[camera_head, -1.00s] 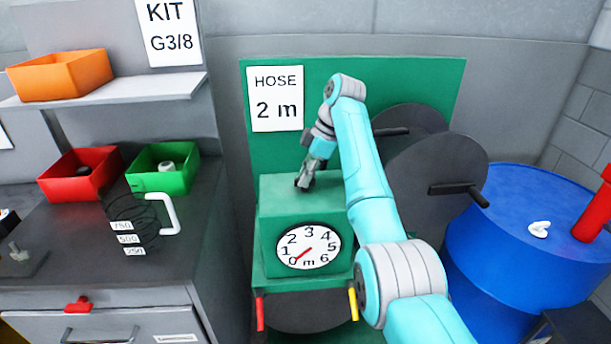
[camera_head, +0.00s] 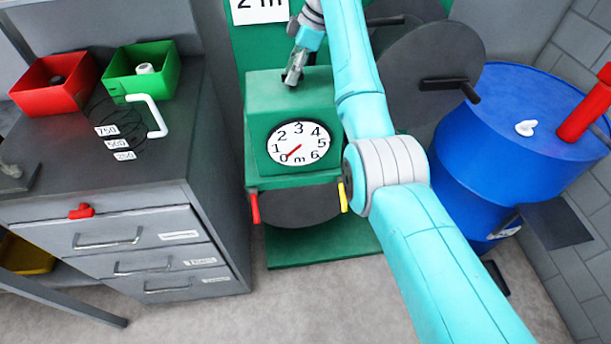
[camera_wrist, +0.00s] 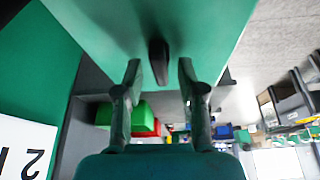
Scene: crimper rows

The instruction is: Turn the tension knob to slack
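The green hose machine (camera_head: 262,95) stands at the centre of the head view. Its white dial (camera_head: 299,143) runs from 0 to 6 m, with the red needle pointing low left, near 0. In the wrist view a dark, narrow knob (camera_wrist: 158,62) stands on the machine's green face (camera_wrist: 110,25). No slack marking is readable. My gripper (camera_head: 293,78) is at the top of the machine in the head view. In the wrist view my gripper (camera_wrist: 159,72) is open, with the knob between its two fingertips and a gap on each side.
A red lever (camera_head: 254,208) and a yellow lever (camera_head: 343,197) flank the machine's lower front. Dark discs with a handle (camera_head: 450,83) and a blue barrel (camera_head: 480,130) stand right. A grey drawer cabinet (camera_head: 110,190) stands left. Bare floor lies in front.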

